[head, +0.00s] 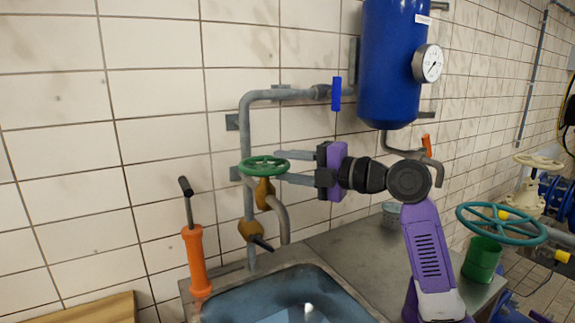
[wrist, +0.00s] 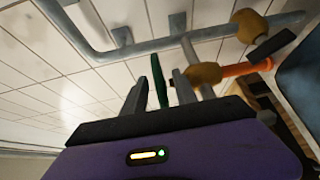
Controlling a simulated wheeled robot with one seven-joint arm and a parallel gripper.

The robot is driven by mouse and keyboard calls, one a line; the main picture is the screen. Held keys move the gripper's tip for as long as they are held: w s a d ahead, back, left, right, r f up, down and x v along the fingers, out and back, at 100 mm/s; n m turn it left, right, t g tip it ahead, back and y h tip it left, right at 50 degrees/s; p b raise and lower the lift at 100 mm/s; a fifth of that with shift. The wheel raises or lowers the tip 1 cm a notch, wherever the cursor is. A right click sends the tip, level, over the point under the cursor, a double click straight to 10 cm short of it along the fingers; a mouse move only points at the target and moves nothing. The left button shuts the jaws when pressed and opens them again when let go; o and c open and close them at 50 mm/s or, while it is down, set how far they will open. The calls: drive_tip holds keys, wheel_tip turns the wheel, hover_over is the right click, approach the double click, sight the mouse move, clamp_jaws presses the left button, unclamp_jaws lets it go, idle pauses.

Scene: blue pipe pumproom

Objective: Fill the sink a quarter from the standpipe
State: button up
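The grey standpipe (head: 247,130) runs down the tiled wall and has a brass tap with a green handwheel (head: 264,164). A curved grey spout (head: 283,222) hangs over the sink (head: 318,270); no stream shows below it. The sink's inside looks bluish with a bright glint; I cannot tell the water level, and its front is cut off. My gripper (head: 277,167) is open, one finger above and one below the handwheel's right rim. In the wrist view, the wheel's green edge (wrist: 158,80) lies between the spread fingers, with gaps visible on both sides.
A lower brass valve (head: 250,231) with a dark lever sits below. An orange hand pump (head: 196,260) stands left of the sink. A blue tank (head: 390,65) with a gauge and a blue lever (head: 336,93) are above. A green cup (head: 482,258) stands at right.

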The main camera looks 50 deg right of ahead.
clamp_jaws()
drive_tip(key=shift+a+h, duration=0.1)
drive_tip(key=shift+h, duration=0.2)
drive_tip(key=shift+s+a+f+m+t+h+b, duration=0.15)
drive_tip(key=shift+a+m+h+b, duration=0.2)
drive_tip(key=shift+m+h, duration=0.3)
drive_tip(key=shift+s+a+r+m+t+h+b, duration=0.15)
drive_tip(key=shift+m+h+b, duration=0.25)
drive_tip(key=shift+m+h, duration=0.25)
drive_tip(key=m+h, duration=0.1)
drive_tip(key=h, duration=0.1)
drive_tip(key=a+m+h, duration=0.1)
drive_tip(key=h, duration=0.1)
drive_tip(key=shift+s+m+h, duration=0.2)
drive_tip(key=shift+m+h, duration=0.2)
drive_tip(key=shift+a+m+g+h+p, duration=0.15)
drive_tip(key=shift+m+g+h+p, duration=0.3)
drive_tip(key=shift+h, duration=0.25)
drive_tip(key=shift+f, duration=0.1)
unclamp_jaws()
drive_tip(key=shift+s, duration=0.1)
